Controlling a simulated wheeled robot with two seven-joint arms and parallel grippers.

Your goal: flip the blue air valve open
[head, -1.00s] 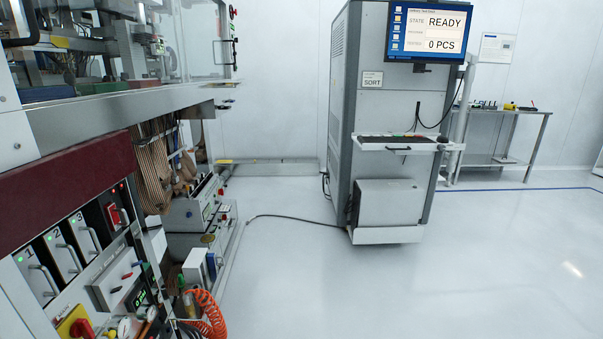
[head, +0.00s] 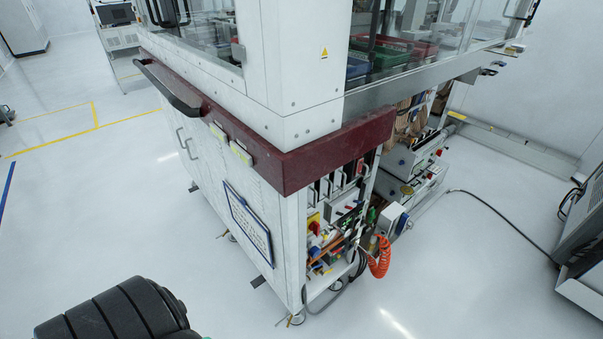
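The test handler's end panel (head: 345,215) shows below the dark red band, with switches, small handles, a red and yellow rotary switch (head: 314,222) and fittings crowded low down. A coiled orange air hose (head: 379,257) hangs at its lower right. Small blue spots show among the low fittings, but they are too small to tell which one is the blue air valve or how its lever stands. Neither gripper is in view. A black ribbed part at the bottom left appears to be part of my own arm.
The handler's dark red edge (head: 290,170) and black push handle (head: 167,88) jut out at its side. A black cable (head: 500,205) runs over the floor to a grey cabinet (head: 585,250) at right. The floor in front of the panel is clear.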

